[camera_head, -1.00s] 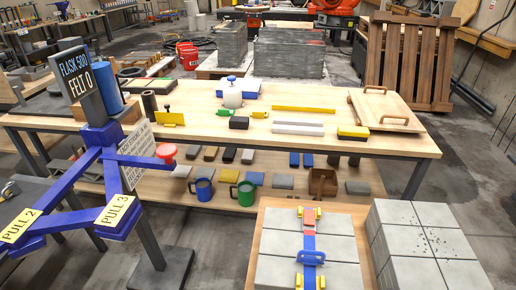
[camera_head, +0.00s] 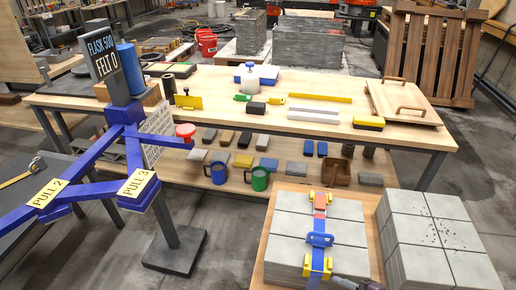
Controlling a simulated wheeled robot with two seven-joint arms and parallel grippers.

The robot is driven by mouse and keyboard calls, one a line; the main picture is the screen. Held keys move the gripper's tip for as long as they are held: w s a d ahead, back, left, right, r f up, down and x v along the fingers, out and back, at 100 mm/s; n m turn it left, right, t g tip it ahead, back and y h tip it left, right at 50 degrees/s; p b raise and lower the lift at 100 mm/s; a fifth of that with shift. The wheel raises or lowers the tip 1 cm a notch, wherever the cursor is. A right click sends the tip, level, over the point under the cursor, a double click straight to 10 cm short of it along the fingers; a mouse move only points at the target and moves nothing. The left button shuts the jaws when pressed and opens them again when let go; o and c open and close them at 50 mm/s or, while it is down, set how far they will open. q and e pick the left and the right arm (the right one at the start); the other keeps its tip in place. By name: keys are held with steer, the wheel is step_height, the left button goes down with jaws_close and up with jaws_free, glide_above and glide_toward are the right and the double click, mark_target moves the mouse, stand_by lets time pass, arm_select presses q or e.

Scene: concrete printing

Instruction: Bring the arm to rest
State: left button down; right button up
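A blue stand (camera_head: 122,115) on a dark square base (camera_head: 175,250) stands at the left. Its blue arms spread out at mid-height. Two carry yellow labels reading PULL 2 (camera_head: 47,193) and PULL 3 (camera_head: 136,183). A shorter blue arm points right and ends by a red knob (camera_head: 185,130). A dark sign (camera_head: 104,55) on top reads FLASK 500, FELT 0. A white card (camera_head: 158,135) with small print hangs behind the short arm. Neither of my grippers can be made out. A small dark grey piece (camera_head: 357,284) is cut off at the bottom edge; I cannot tell what it is.
A long wooden table (camera_head: 225,97) with a lower shelf of mugs and blocks crosses the middle. Strapped grey blocks (camera_head: 345,211) on a board and a block stack (camera_head: 446,232) stand at front right. Concrete floor (camera_head: 215,225) is free beside the stand's base.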

steer(key=s+a+r+m+g+h, duration=0.25)
steer(key=r+m+h, duration=0.2)
steer(key=m, duration=0.35)
steer(key=s+a+r+m+g+h, duration=0.1)
steer(key=s+r+m+g+h, duration=0.25)
steer(key=r+m, duration=0.4)
step_height(320, 180, down, 32)
steer(key=s+g, duration=0.1)
steer(key=s, duration=0.1)
steer(key=s+d+f, duration=0.1)
steer(key=s+f, duration=0.8)
steer(key=s, duration=0.1)
steer(key=s+d+f+g, duration=0.1)
steer(key=s+d+f, duration=0.1)
steer(key=s+f, duration=0.7)
steer(key=shift+s+d+f+g, duration=0.25)
steer(key=shift+s+f+g, duration=0.05)
steer(key=shift+s, duration=0.15)
steer(key=shift+m, duration=0.25)
